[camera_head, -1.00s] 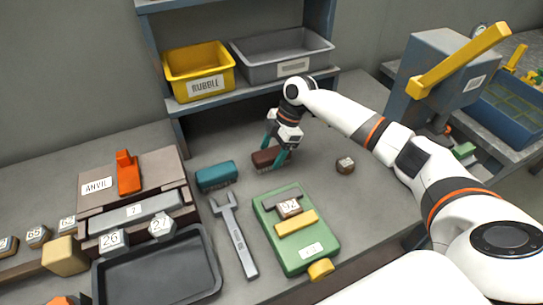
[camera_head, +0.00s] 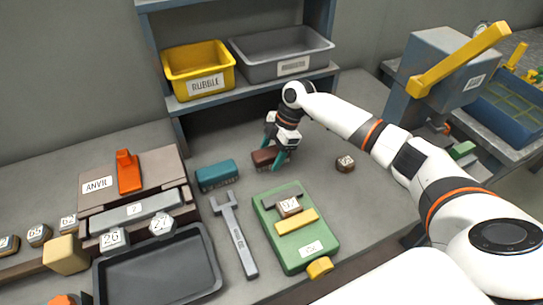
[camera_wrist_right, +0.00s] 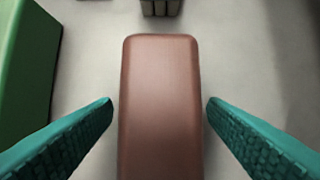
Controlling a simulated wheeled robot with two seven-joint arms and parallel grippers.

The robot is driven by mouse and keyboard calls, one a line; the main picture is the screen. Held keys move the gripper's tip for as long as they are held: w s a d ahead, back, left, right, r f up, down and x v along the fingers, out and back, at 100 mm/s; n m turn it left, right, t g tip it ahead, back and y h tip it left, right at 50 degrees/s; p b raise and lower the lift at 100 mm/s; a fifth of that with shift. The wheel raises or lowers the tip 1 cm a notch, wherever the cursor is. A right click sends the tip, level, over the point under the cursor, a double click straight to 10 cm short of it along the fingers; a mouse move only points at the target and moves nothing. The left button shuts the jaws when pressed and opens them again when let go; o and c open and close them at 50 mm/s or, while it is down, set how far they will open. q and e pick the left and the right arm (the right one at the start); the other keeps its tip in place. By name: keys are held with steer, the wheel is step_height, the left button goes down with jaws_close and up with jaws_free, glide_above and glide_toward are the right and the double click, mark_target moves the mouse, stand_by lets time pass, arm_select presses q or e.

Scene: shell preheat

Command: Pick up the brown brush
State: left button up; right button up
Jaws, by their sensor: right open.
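The brown brush (camera_head: 264,156) lies on the grey bench below the shelf. In the right wrist view the brush (camera_wrist_right: 160,105) is a long reddish-brown block standing between the two teal fingers. My right gripper (camera_head: 277,157) is open around the brush, with a gap on both sides in the wrist view (camera_wrist_right: 160,115). In the head view the gripper hides part of the brush's right end. My left gripper is not in view.
A teal brush (camera_head: 216,175) lies to the left, with a grey wrench (camera_head: 235,235) below it. A green fixture (camera_head: 300,245) stands in front. A small brown hexagonal piece (camera_head: 345,164) sits to the right. Yellow (camera_head: 198,70) and grey (camera_head: 285,55) bins stand on the shelf.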

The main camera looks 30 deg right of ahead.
mark_target(271, 150)
steer(key=c, duration=1.1)
steer(key=shift+r, duration=0.1)
step_height(271, 150, up, 10)
steer(key=shift+r+b, duration=0.25)
steer(key=shift+b, duration=0.2)
